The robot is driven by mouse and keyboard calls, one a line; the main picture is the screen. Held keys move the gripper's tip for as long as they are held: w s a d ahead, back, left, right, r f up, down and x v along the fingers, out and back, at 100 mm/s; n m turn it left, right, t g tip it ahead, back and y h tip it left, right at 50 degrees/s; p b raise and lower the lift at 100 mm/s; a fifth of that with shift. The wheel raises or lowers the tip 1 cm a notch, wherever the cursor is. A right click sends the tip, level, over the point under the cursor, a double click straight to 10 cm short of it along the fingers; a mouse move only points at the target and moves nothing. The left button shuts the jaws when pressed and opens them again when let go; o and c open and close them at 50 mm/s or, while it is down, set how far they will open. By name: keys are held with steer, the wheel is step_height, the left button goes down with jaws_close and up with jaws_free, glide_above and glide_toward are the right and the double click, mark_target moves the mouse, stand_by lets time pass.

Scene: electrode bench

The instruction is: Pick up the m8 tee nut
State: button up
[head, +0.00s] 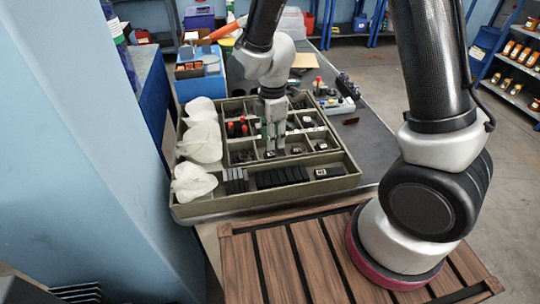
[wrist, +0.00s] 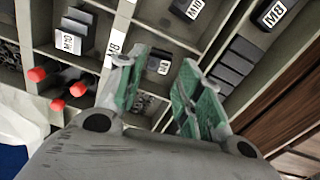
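A black block with a white label that looks like "M8" (wrist: 273,14) lies in the front trough at the top right of the wrist view. In the head view it sits at the trough's right end (head: 328,171). My gripper (wrist: 157,72) is open, its green-padded fingers apart over a compartment with a small dark labelled piece (wrist: 158,66) between them in view; that label is not clearly readable. No contact shows. In the head view my gripper (head: 275,147) points down into the tray, left of the M8-labelled block. Another dark piece labelled like "M10" (wrist: 190,8) lies in a neighbouring compartment.
The olive compartment tray (head: 195,210) has upright dividers close to my fingers. Several black blocks (head: 282,177) fill the front trough. Red-topped pieces (wrist: 57,104) stand in a compartment left of my gripper. White crumpled bags (head: 192,183) line the tray's left side. A slatted wooden surface (head: 290,265) is in front.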

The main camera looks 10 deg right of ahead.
mark_target(270, 155)
step_height(270, 155, down, 6)
steer(key=shift+d+r, duration=0.1)
steer(key=shift+r, duration=0.1)
steer(key=c, duration=0.7)
